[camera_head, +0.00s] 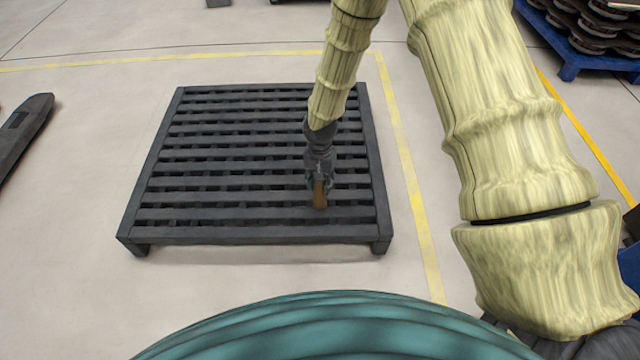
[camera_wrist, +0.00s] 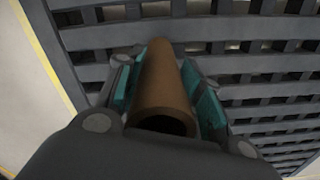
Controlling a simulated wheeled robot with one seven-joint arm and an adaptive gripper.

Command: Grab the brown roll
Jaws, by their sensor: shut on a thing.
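The brown roll (camera_head: 320,193) is a hollow tube, held between the fingers of my gripper (camera_head: 319,180) over the front right part of the dark slatted pallet (camera_head: 250,212). In the wrist view the roll (camera_wrist: 164,85) lies lengthwise between the teal finger pads of my gripper (camera_wrist: 166,88), with its open end facing the camera. The pads press on both of its sides. The pallet's slats (camera_wrist: 215,30) show behind it. I cannot tell whether the roll touches the pallet.
Yellow floor lines (camera_head: 411,170) run behind and to the right of the pallet. A blue pallet (camera_head: 590,62) with stacked dark parts stands at the top right. A dark fork-like object (camera_head: 25,130) lies at the left edge.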

